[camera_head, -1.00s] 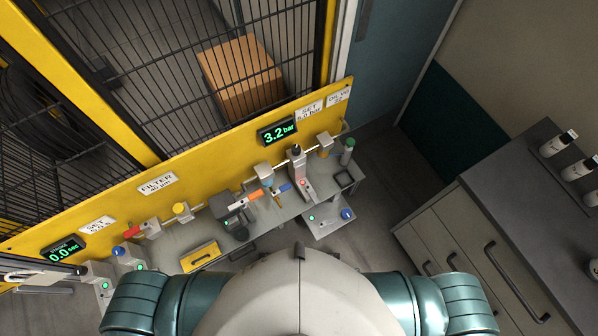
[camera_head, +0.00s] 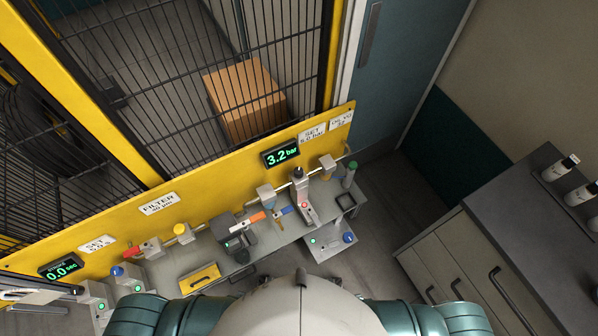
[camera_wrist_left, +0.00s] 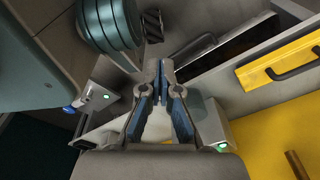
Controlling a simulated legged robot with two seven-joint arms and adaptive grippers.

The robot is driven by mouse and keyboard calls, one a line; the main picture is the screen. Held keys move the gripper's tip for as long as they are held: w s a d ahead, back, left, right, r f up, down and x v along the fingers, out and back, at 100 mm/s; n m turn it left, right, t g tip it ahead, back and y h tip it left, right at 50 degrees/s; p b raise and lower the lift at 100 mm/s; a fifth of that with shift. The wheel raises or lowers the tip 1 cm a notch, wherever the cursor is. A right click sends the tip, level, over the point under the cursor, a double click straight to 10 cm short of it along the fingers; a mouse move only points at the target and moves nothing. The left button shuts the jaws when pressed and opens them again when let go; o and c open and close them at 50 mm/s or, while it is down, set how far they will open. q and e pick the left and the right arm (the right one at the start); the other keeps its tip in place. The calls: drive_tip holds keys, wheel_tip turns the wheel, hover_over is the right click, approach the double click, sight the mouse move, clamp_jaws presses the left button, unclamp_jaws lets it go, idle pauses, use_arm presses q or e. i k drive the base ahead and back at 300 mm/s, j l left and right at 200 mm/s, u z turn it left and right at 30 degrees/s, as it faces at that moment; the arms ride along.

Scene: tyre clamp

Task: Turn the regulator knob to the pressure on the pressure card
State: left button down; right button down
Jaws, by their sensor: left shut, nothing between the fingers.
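The pressure card (camera_head: 312,132) is a white label on the yellow panel reading "SET ... bar"; its first digit is hard to read. Left of it, a black display (camera_head: 281,155) shows 3.2 bar in green. Below stands a grey unit with a black top knob (camera_head: 298,173) and a red light; I cannot tell for certain that this is the regulator knob. My left gripper (camera_wrist_left: 160,72) shows in the left wrist view, shut and empty, its fingertips together. It is apart from the knob, which that view does not show. My right gripper is not in view.
A yellow-fronted drawer (camera_head: 198,278) with a handle sits under the bench; a yellow front with a handle (camera_wrist_left: 282,62) shows in the left wrist view. A blue-knobbed box (camera_head: 330,240) stands low at the bench's right. A grey cabinet (camera_head: 470,250) is at right, with floor between.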

sight(298, 171)
drive_tip(key=k+l, duration=0.1)
drive_tip(key=k, duration=0.3)
drive_tip(key=k+l, duration=0.1)
drive_tip(key=k, duration=0.35)
